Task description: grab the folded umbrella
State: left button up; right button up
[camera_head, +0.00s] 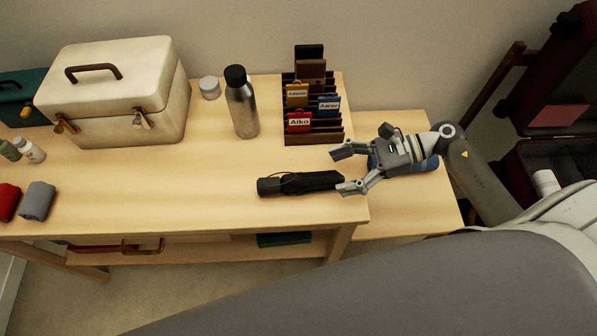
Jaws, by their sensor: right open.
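The folded umbrella (300,183) is black and lies flat on the wooden table, near its right front edge. Its thick end points left and its other end points right. My right gripper (340,169) is open, with its fingers pointing left, at the right end of the umbrella. The lower finger overlaps the umbrella's right end in the picture; I cannot tell whether it touches. Nothing is held between the fingers. My left gripper is not in view.
A rack with name tags (314,138) and a steel bottle (242,104) stand behind the umbrella. A cream case (115,95) is at the left back. Rolled cloths (38,201) lie front left. An open suitcase (535,165) is at the right. The table's middle is clear.

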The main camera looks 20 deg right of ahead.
aim_at(327, 176)
jog(key=a, duration=0.2)
jog(key=shift+a+f, duration=0.3)
jog(key=shift+w+a+f, duration=0.15)
jog(key=shift+a+f, duration=0.05)
jog(key=shift+a, duration=0.05)
jog(key=x, duration=0.1)
jog(key=p+x, duration=0.1)
jog(key=x, duration=0.1)
jog(key=p+x, duration=0.1)
jog(key=shift+w+a+r, duration=0.1)
jog(key=shift+a+r, duration=0.1)
jog(key=shift+a, duration=0.3)
jog(key=shift+w+a+f, duration=0.1)
jog(key=shift+a+f, duration=0.1)
jog(key=shift+a, duration=0.05)
jog(key=shift+c, duration=0.4)
jog(key=c, duration=1.2)
jog(key=shift+c, duration=0.3)
jog(key=shift+r, duration=0.1)
